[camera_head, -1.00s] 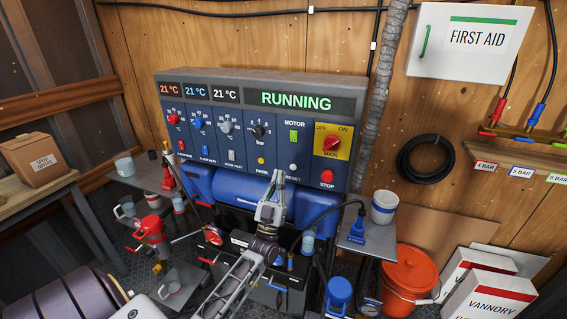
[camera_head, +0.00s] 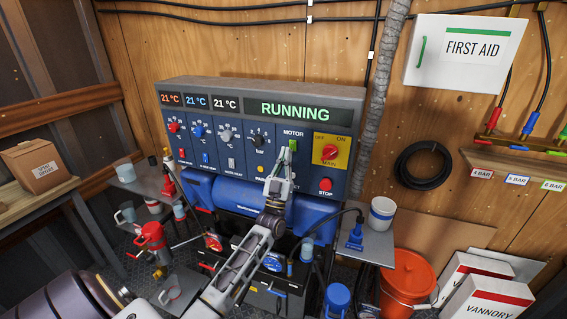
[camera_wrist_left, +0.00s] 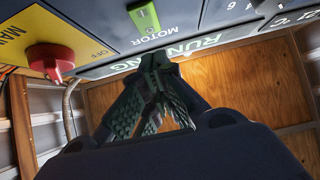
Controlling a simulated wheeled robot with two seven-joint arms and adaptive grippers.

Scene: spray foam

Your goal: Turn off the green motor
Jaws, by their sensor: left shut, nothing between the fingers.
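The green motor switch (camera_head: 293,146) sits on the control panel under the MOTOR label. It also shows at the top of the left wrist view (camera_wrist_left: 144,17), and the display (camera_head: 304,110) reads RUNNING. My left gripper (camera_head: 283,153) is shut and empty, its tips just below and left of the green switch in the head view. In the left wrist view its fingers (camera_wrist_left: 158,62) point at the panel near the MOTOR label. I cannot tell whether they touch the panel. My right gripper is in neither view.
The red MAIN switch (camera_head: 330,152) and red STOP button (camera_head: 325,185) are right of the motor switch. Several knobs and small switches fill the panel's left. A blue tank (camera_head: 240,194) lies below, and an orange bucket (camera_head: 407,279) stands at right.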

